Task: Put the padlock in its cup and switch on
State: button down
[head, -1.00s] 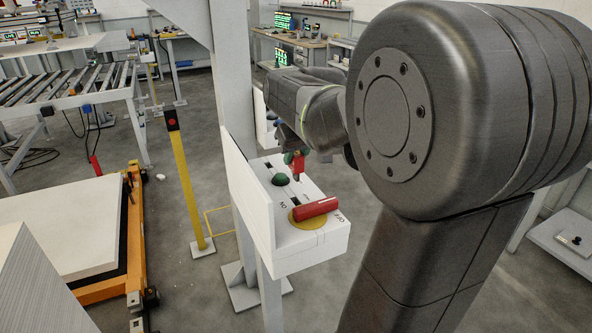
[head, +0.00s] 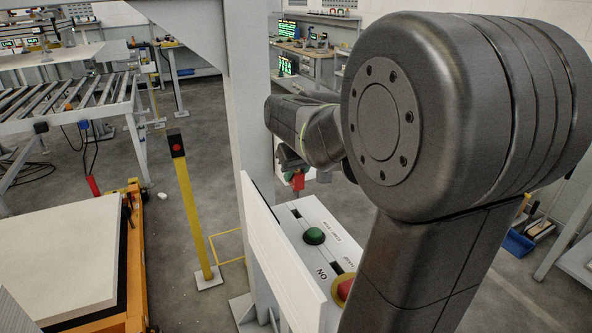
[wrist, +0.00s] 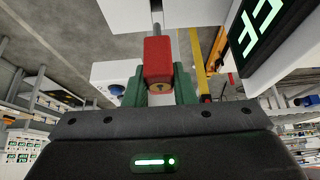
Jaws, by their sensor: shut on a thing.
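The red padlock (wrist: 157,58) is held between the green fingers of my gripper (wrist: 158,88) in the wrist view, its shackle pointing away from the palm. In the head view the padlock (head: 299,181) shows small below my wrist, by the far end of the white switch box (head: 296,222); whether it touches the box I cannot tell. The box top has a green button (head: 313,235), dark slots and an ON label. A red handle on a yellow disc (head: 343,287) is partly hidden by my arm. I cannot make out the cup.
A white upright panel (head: 275,245) runs along the box's left side, and a grey column (head: 248,110) stands behind. A yellow post (head: 193,205) stands left of it. An orange lift cart with a pale slab (head: 62,240) is at the lower left. A roller conveyor (head: 70,100) is farther back.

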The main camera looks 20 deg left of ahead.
aim_at(299, 195)
jog(key=shift+s+d, duration=0.1)
jog(key=shift+f+b, duration=1.45)
jog(key=shift+f, duration=0.55)
jog(key=shift+f, duration=0.1)
jog(key=shift+f+b, duration=1.55)
jog(key=shift+f, duration=0.45)
jog(key=c, duration=1.1)
grip_release()
jog(key=v, duration=1.3)
jog(key=shift+d+r+p, duration=0.1)
jog(key=shift+r+p, duration=0.2)
jog(key=shift+r, duration=0.1)
jog(key=shift+c, duration=0.3)
